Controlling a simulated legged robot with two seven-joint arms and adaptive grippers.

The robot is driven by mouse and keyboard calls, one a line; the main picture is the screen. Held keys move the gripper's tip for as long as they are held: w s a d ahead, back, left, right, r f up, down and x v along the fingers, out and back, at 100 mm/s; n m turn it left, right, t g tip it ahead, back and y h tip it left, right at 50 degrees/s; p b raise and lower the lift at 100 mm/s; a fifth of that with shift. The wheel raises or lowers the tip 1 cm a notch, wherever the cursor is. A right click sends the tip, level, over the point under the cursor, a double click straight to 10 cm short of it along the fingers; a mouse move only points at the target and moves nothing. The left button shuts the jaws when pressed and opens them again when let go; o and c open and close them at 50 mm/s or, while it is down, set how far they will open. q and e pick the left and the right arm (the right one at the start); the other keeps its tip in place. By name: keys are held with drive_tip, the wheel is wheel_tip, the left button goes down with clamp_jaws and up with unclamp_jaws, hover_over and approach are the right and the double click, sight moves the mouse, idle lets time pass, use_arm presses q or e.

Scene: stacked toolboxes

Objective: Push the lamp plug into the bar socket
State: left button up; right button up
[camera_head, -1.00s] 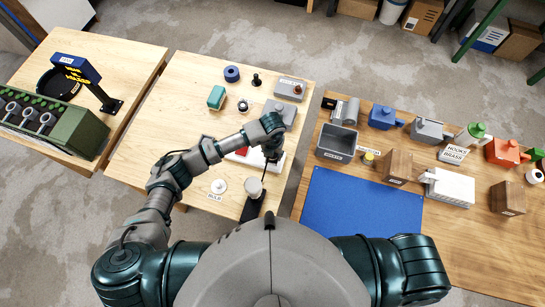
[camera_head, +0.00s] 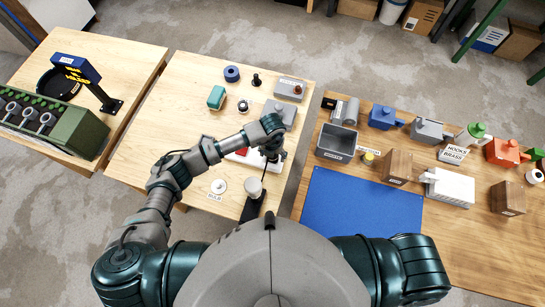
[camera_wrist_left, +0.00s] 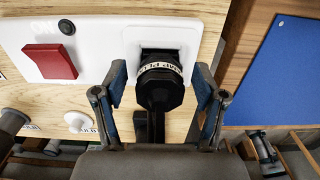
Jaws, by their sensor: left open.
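The black lamp plug (camera_wrist_left: 160,92), with a white label band, is at the square opening of the white bar socket (camera_wrist_left: 95,38) in the left wrist view. Its front end is hidden in the opening; how deep it sits I cannot tell. My left gripper (camera_wrist_left: 160,80) is open, with one blue-padded finger on each side of the plug. The bar carries a red switch (camera_wrist_left: 50,62) to the left of the plug. In the head view my left gripper (camera_head: 272,156) is over the bar's right part and hides the plug. My right gripper is not in view.
A lamp base with a pale round top (camera_head: 254,188) stands near the table's front edge. A white bulb (camera_head: 219,186) lies left of it. A grey box (camera_head: 280,112) stands behind the gripper. The blue mat (camera_head: 360,207) on the right table is bare.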

use_arm(q)
wheel_tip(320, 180, up, 12)
drive_tip(key=shift+f, duration=0.1)
drive_tip(key=shift+f, duration=0.1)
idle(0.7)
